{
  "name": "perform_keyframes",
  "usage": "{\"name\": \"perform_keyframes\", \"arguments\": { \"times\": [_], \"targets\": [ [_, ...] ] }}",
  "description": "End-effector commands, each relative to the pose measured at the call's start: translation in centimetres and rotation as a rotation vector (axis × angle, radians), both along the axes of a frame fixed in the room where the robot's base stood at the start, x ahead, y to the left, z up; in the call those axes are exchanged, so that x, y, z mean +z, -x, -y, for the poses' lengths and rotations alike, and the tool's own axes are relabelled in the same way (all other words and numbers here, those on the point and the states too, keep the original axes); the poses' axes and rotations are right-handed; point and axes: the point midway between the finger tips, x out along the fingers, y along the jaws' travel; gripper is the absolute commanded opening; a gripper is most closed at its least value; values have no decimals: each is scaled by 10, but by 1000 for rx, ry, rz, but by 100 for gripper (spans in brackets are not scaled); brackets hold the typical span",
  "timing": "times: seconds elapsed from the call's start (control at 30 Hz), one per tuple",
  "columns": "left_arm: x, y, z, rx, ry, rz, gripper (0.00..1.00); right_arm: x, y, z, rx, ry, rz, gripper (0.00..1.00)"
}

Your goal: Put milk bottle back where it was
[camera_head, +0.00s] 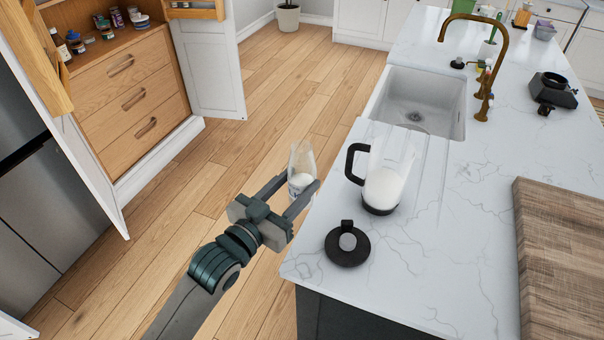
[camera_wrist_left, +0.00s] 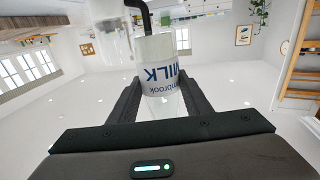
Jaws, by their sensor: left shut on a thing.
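The milk bottle (camera_head: 302,161) is clear glass with white milk low inside. It is upright in my left gripper (camera_head: 299,183), over the floor just left of the counter's edge. The gripper is shut on it. In the left wrist view the bottle (camera_wrist_left: 160,78) sits between the fingers, its blue MILK lettering appearing upside down. A clear jug (camera_head: 388,176) with a black handle and white liquid stands on the counter right of the bottle. Its relation to the bottle's original place does not show. My right gripper is not in view.
A black round lid (camera_head: 347,246) lies on the marble counter (camera_head: 440,265) near the jug. A wooden board (camera_head: 560,255) lies at right, behind it a sink (camera_head: 425,95). At left an open cabinet (camera_head: 125,75) has drawers, jars and door racks (camera_head: 195,10). The wooden floor between is clear.

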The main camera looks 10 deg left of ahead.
Motion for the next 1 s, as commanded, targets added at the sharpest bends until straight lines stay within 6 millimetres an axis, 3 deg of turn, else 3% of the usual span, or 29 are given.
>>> {"name": "perform_keyframes", "arguments": {
  "times": [0.03, 0.2, 0.5, 0.7, 1.0],
  "targets": [
    [-15, 8, -3, 25, 6, -1, 6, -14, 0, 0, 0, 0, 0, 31],
    [-48, 38, -23, 138, 13, -4, 6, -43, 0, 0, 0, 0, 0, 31],
    [-91, 85, -66, 336, 8, -5, 6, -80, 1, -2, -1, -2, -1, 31],
    [-101, 102, -82, 401, -2, -6, 6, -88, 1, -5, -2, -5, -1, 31],
    [-102, 105, -85, 412, -5, -6, 6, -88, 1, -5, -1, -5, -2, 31]
  ]
}}
